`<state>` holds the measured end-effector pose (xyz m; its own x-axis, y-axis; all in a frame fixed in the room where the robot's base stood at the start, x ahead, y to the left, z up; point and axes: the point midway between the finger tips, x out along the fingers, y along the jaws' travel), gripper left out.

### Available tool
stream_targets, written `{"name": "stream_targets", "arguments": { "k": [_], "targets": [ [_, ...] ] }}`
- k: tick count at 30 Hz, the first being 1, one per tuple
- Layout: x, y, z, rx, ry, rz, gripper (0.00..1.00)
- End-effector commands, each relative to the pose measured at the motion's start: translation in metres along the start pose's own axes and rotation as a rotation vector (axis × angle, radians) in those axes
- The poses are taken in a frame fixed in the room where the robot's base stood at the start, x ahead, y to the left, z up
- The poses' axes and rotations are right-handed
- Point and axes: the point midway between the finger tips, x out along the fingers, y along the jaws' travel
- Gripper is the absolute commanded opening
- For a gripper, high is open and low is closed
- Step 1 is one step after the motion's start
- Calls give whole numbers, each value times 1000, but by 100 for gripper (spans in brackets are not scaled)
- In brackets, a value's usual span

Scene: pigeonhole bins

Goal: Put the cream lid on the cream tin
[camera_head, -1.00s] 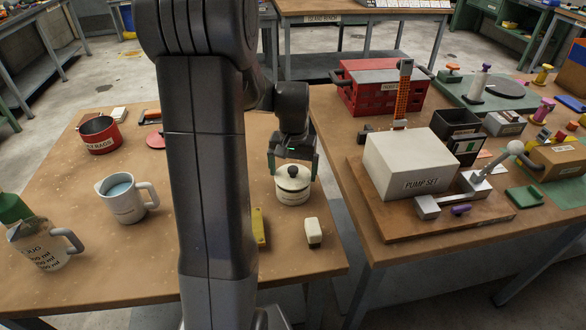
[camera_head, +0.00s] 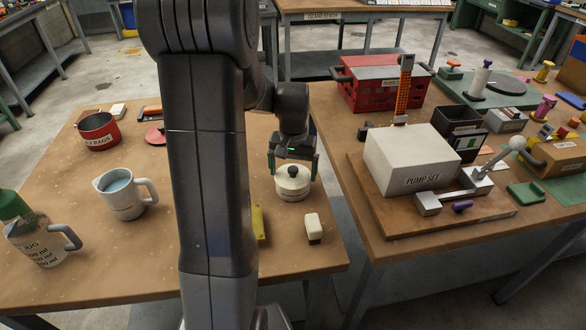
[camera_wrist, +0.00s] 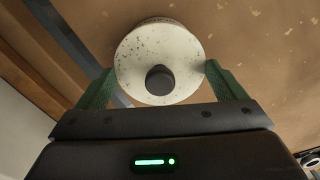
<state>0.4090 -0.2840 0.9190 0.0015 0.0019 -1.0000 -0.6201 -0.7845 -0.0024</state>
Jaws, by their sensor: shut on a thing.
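The cream lid (camera_head: 290,181) is a round disc with a black knob, seen over the cream tin (camera_head: 293,195) near the right edge of the left-hand table. In the wrist view the lid (camera_wrist: 135,62) lies between the two green fingers of my gripper (camera_wrist: 158,72), one at each side of its rim. In the head view my gripper (camera_head: 293,172) points down and is shut on the lid. The lid looks level and at the tin's top; I cannot tell whether it is fully seated. Much of the tin is hidden under the lid in the wrist view.
A white block (camera_head: 313,227) and a yellow piece (camera_head: 259,224) lie close in front of the tin. The pump set box (camera_head: 410,163) stands on the right table.

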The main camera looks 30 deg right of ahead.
Motion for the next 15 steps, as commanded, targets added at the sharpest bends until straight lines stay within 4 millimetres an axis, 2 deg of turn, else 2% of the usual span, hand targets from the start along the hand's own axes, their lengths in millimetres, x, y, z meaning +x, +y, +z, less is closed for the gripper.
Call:
{"name": "stream_targets", "arguments": {
  "k": [15],
  "targets": [
    [0,0,0,0,0,0,100]
  ]
}}
